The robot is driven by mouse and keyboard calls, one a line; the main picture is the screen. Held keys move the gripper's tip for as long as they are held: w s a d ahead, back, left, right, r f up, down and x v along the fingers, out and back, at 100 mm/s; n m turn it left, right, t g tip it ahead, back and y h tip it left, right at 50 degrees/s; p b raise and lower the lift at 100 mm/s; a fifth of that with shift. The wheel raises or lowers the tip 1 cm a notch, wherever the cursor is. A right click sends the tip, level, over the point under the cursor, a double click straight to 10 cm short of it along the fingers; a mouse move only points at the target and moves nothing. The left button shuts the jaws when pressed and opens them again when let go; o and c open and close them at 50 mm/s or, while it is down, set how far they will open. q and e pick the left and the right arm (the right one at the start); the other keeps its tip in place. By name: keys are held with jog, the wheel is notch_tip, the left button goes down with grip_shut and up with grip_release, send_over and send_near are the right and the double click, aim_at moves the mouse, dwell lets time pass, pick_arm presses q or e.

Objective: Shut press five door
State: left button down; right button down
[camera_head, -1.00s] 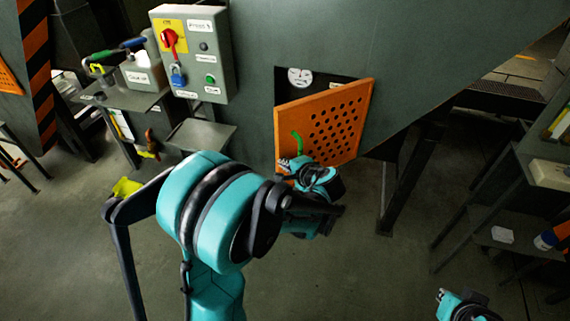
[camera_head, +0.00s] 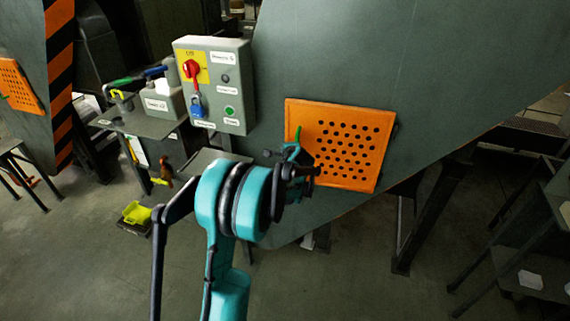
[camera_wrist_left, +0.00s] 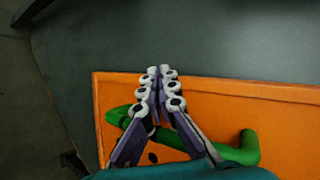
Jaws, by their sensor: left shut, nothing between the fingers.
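The orange perforated press door (camera_head: 345,145) lies about flat against the grey press wall, with no dark opening visible around it. Its green handle (camera_head: 298,133) shows at the door's left side. My left gripper (camera_wrist_left: 160,76) is shut and empty in the left wrist view, over the orange door (camera_wrist_left: 285,105) near its edge. The green handle (camera_wrist_left: 250,147) passes beside and behind the fingers. I cannot tell whether the fingertips touch the door. In the head view my left arm partly hides the gripper at the door's lower left. My right gripper is not in view.
A grey control box (camera_head: 215,85) with a red switch and blue padlock is left of the door. A small shelf (camera_head: 140,123) with a container stands farther left. A yellow-green object (camera_head: 137,212) is low on the left. A dark rack stands at right.

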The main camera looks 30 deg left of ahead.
pick_arm(q)
jog(key=w, duration=0.1)
jog(key=w+a, duration=0.1)
jog(key=w, duration=0.1)
jog(key=shift+w+a+r, duration=0.15)
jog(key=shift+w+r, duration=0.05)
jog(key=shift+r, duration=0.05)
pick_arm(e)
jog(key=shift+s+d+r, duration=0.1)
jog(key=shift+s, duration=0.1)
